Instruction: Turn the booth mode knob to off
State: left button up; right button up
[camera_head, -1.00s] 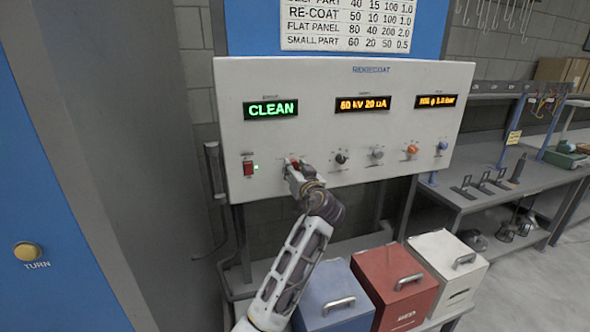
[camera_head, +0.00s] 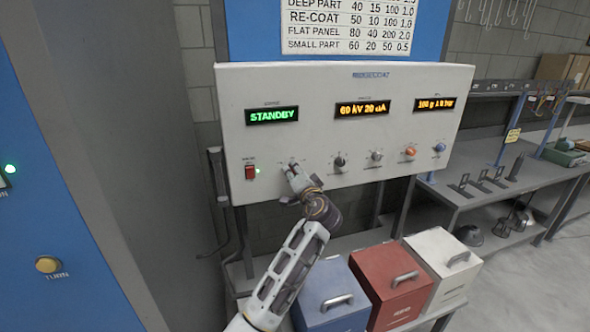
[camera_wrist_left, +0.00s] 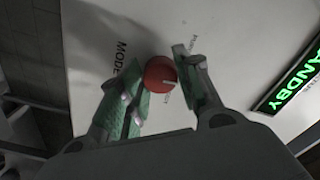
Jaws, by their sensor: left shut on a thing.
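The red mode knob (camera_wrist_left: 160,74) shows in the left wrist view, with "MODE" printed beside it on the pale panel (camera_head: 310,105). A light pointer line on the knob points to the right in that view. My left gripper (camera_head: 292,172) reaches up to the panel and covers the knob in the head view. Its two green-padded fingers (camera_wrist_left: 156,82) are shut on the knob, one on each side. The green display (camera_head: 272,116) above reads STANDBY. Some of the position lettering around the knob is hidden or too small to read. My right gripper is not in view.
Blue, red and white bins (camera_head: 443,250) stand below the panel.

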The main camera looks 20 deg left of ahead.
pick_arm(q)
jog(key=shift+m, duration=0.5)
jog(key=o, duration=1)
jog(key=shift+d, duration=0.1)
jog(key=shift+o, duration=0.2)
jog(key=v, duration=1.2)
jog(key=shift+f, duration=0.1)
